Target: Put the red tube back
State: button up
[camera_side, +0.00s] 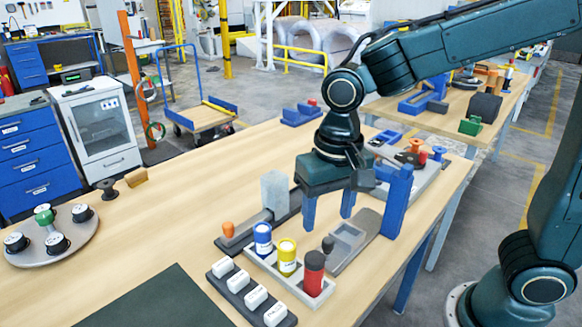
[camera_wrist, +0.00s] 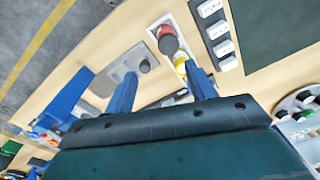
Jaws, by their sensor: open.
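The red tube (camera_side: 313,272), with a dark top, stands upright at the near right end of a pale grey rack (camera_side: 283,284). It also shows in the wrist view (camera_wrist: 168,42), beyond the fingertips. A yellow tube (camera_side: 287,256) and a blue tube (camera_side: 262,238) stand in line with it in the same rack. My gripper (camera_side: 329,222) is open, with its blue fingers apart and nothing between them. It is above and behind the red tube, apart from it. In the wrist view my gripper (camera_wrist: 162,72) partly hides the yellow tube (camera_wrist: 181,67).
A dark strip with several white blocks (camera_side: 240,284) lies left of the rack. A grey tray (camera_side: 348,238) with a dark knob is to its right. A blue upright block (camera_side: 397,200) and a grey block (camera_side: 274,190) stand near my gripper. A dark green mat (camera_side: 165,300) lies front left.

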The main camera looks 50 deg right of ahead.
jog(key=s+d+r+n+t, duration=0.4)
jog(key=s+d+r+t, duration=0.1)
jog(key=s+d, duration=0.6)
jog(key=shift+s+d+r, duration=0.2)
jog(key=shift+d+r, duration=0.35)
dwell(0.9)
